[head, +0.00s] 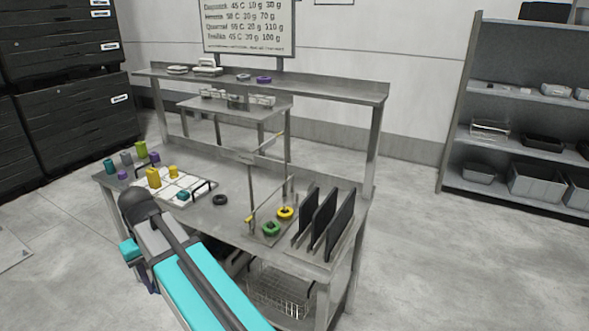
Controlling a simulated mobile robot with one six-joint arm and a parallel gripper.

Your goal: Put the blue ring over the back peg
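I cannot make out a clearly blue ring. A small dark, bluish ring (243,77) lies on the upper shelf beside a purple ring (263,79); its exact colour is hard to tell. A green ring (271,229) and a yellow ring (285,213) lie toward the right of the bench, the yellow one farther back. Whether pegs stand inside them is too small to tell. A dark ring (219,199) lies on the bench to their left. My arm fills the lower left foreground, but my gripper's fingers do not show.
The metal bench (215,222) carries a white tray (163,184) with coloured blocks at left and upright black plates (324,217) at right. Thin posts with yellow-tipped rods (249,218) rise near the rings. A wire basket (279,291) sits below. Floor at right is clear.

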